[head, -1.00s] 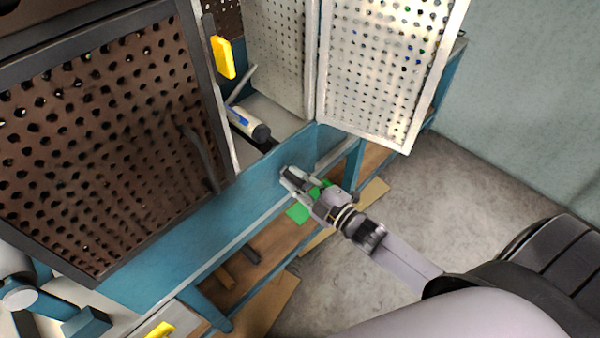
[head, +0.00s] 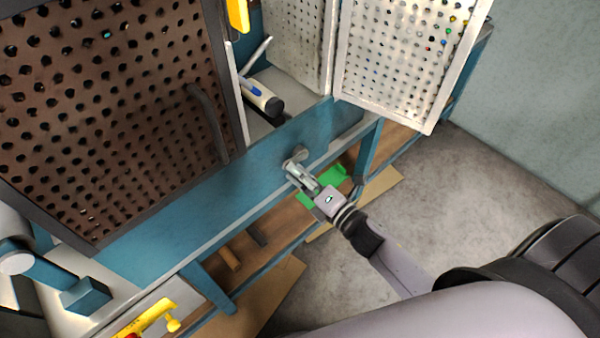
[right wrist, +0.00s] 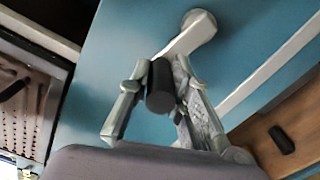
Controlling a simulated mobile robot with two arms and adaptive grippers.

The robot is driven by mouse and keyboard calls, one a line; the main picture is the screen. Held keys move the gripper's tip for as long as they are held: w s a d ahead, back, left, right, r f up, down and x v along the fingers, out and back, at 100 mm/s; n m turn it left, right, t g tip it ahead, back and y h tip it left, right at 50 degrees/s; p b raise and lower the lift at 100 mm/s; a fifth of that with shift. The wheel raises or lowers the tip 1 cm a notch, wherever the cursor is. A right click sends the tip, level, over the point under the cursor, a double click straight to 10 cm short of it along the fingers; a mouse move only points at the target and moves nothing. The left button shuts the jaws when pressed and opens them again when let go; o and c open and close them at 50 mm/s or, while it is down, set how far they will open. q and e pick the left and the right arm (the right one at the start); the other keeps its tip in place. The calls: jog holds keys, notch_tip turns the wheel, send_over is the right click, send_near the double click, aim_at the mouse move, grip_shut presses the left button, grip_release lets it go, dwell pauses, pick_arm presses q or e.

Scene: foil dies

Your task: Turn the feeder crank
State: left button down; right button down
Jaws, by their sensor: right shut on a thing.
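The feeder crank (head: 297,155) is on the blue front rail of the bench. In the right wrist view its pale grey hub and arm (right wrist: 198,28) lead to a dark round handle (right wrist: 160,88). My right gripper (head: 302,174) is at the crank in the head view. In the right wrist view my right gripper (right wrist: 163,95) has one finger on each side of the dark handle and is shut on it. The fingers hide most of the handle in the head view. My left gripper is not in view.
A brown perforated panel (head: 120,120) stands at left and white perforated panels (head: 410,60) stand at upper right. A white and dark cylinder (head: 262,97) lies behind the rail. A green piece (head: 330,180) lies below the gripper. The floor (head: 460,190) at right is clear.

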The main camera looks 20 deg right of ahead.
jog(key=f+n+b, duration=0.2)
jog(key=n, duration=0.1)
jog(key=f+n+b, duration=0.1)
jog(key=n+b, duration=0.1)
jog(key=shift+d+n, duration=0.1)
jog(key=shift+n, duration=0.2)
jog(key=shift+w+d+f+n+b, duration=0.15)
jog(key=shift+f+n+b, duration=0.15)
jog(key=shift+n+b, duration=0.55)
jog(key=shift+w+d+f+n+b, duration=0.15)
jog(key=shift+f+n+b, duration=0.15)
jog(key=shift+n+b, duration=0.5)
jog(key=shift+s, duration=0.1)
jog(key=c, duration=1.6)
grip_release()
jog(key=shift+o, duration=0.8)
